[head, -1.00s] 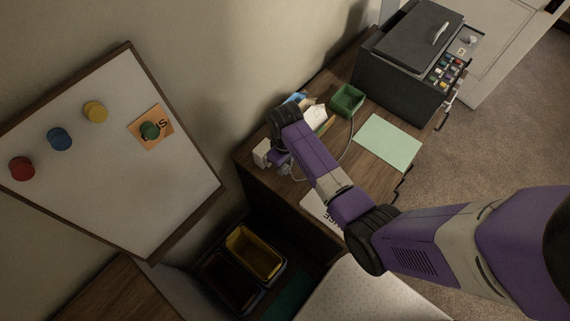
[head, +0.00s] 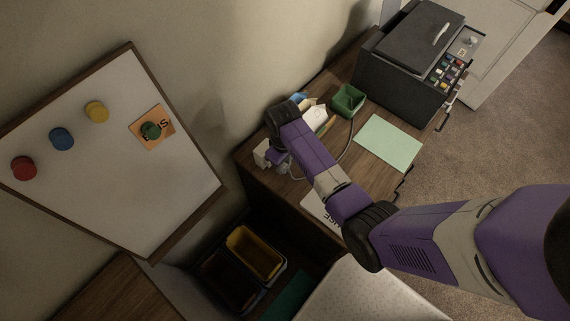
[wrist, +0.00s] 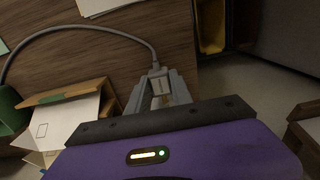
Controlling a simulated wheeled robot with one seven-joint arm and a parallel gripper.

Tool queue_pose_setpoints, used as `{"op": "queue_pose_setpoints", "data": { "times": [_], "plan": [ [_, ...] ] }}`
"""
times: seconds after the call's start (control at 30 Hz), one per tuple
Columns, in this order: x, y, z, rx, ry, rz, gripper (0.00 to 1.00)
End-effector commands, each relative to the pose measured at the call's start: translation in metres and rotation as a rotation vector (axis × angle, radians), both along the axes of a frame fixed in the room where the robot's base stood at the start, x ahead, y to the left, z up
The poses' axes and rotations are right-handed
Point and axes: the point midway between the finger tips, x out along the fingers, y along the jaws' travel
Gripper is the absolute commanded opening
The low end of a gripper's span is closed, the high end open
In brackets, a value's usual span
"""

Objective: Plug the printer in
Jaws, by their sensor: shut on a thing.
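The printer (head: 418,50) is a dark grey box at the far end of the wooden desk in the head view. My gripper (head: 282,160) is low over the desk's near left end, beside a small white block (head: 262,153) by the wall; I cannot tell whether they touch. In the wrist view, my gripper (wrist: 160,92) is shut on a pale grey plug (wrist: 160,84). A grey cable (wrist: 95,30) runs from the plug and arcs to the left across the desk. The plug's front end is hidden between the fingers. No socket opening is clearly visible.
A whiteboard (head: 100,160) hangs on the left wall. Open bins (head: 257,251) stand below the desk's near end.

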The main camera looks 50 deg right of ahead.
Motion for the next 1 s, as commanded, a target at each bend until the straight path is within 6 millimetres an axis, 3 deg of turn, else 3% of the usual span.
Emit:
{"op": "queue_pose_setpoints", "data": {
  "times": [0.87, 0.9, 1.0],
  "plan": [
    [0.020, 0.000, 0.000, 0.000, -0.001, 0.001, 0.00],
    [0.020, 0.000, 0.000, 0.000, 0.000, 0.001, 0.34],
    [0.019, 0.000, 0.000, 0.000, 0.001, 0.000, 0.52]
  ]
}}
